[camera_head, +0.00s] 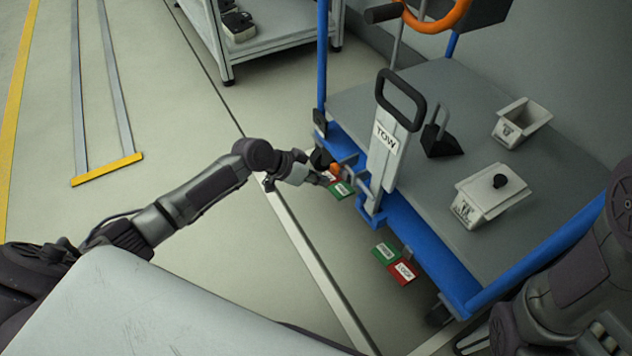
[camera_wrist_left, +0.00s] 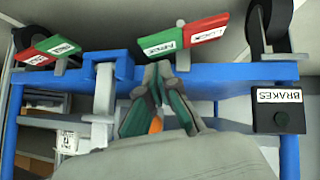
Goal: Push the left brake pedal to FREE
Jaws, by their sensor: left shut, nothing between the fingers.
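The left brake pedal is a tilting plate at the blue cart edge. Its green FREE half (camera_head: 342,190) faces the TOW handle and its red half (camera_head: 329,176) is partly hidden by my gripper. My left gripper (camera_head: 323,179) is shut and empty, right at this pedal. In the left wrist view the fingers (camera_wrist_left: 164,72) point at the blue rail just below the green FREE half (camera_wrist_left: 170,40), with the red LOCK half (camera_wrist_left: 208,29) beside it. I cannot tell whether they touch.
The second pedal, with green FREE (camera_head: 385,252) and red LOCK (camera_head: 403,273) halves, sits nearer along the cart (camera_head: 350,103). A TOW handle (camera_head: 385,140) stands between the pedals. Grey bins (camera_head: 488,195) sit on the deck.

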